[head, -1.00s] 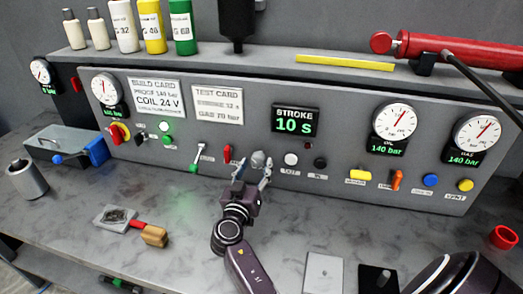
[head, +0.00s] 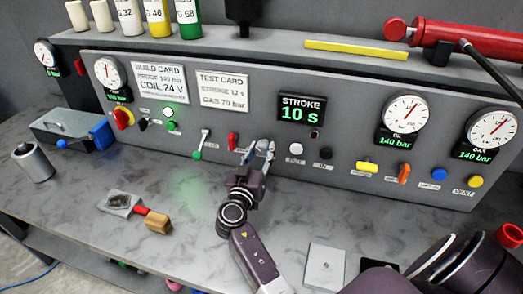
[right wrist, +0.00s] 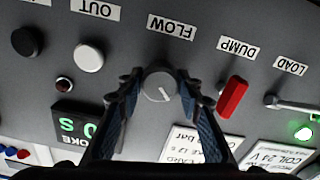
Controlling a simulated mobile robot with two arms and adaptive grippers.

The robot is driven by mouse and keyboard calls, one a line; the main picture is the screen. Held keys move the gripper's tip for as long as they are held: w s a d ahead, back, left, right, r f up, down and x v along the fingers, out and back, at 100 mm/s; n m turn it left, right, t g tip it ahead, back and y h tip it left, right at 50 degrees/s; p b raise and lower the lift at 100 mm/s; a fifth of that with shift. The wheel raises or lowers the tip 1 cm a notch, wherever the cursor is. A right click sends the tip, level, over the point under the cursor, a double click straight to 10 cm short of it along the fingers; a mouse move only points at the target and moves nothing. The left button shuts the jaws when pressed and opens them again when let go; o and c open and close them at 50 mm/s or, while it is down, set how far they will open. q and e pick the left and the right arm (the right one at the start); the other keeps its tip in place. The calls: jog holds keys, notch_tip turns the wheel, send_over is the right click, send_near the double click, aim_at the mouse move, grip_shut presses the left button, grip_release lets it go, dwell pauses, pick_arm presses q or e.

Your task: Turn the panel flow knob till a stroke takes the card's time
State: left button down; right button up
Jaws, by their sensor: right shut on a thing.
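The flow knob (right wrist: 158,86), a grey round knob with a pale pointer line, sits under the FLOW label (right wrist: 170,27) in the right wrist view. My right gripper (head: 258,152) is shut on it, one blue-padded finger on each side. The green stroke display (head: 301,109) reads 10 s. The test card (head: 222,91) on the panel gives a stroke that looks like 12 s, blurred, and gas 70 bar. In the head view the fingers partly hide the knob. My left gripper is not in view.
Beside the knob are the red dump lever (right wrist: 232,97) and a white button (right wrist: 89,57). The oil gauge (head: 405,115) and gas gauge (head: 491,133) read 140 bar.

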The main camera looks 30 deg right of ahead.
jog(key=shift+n+b, duration=1)
jog(key=shift+n, duration=0.3)
jog(key=shift+n+b, duration=0.3)
jog(key=shift+n, duration=1.6)
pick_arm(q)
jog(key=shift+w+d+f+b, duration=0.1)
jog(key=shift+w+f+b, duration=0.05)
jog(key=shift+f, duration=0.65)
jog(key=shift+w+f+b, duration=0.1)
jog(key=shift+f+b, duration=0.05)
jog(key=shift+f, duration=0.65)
pick_arm(e)
jog(key=shift+r+n, duration=0.1)
jog(key=shift+n, duration=1)
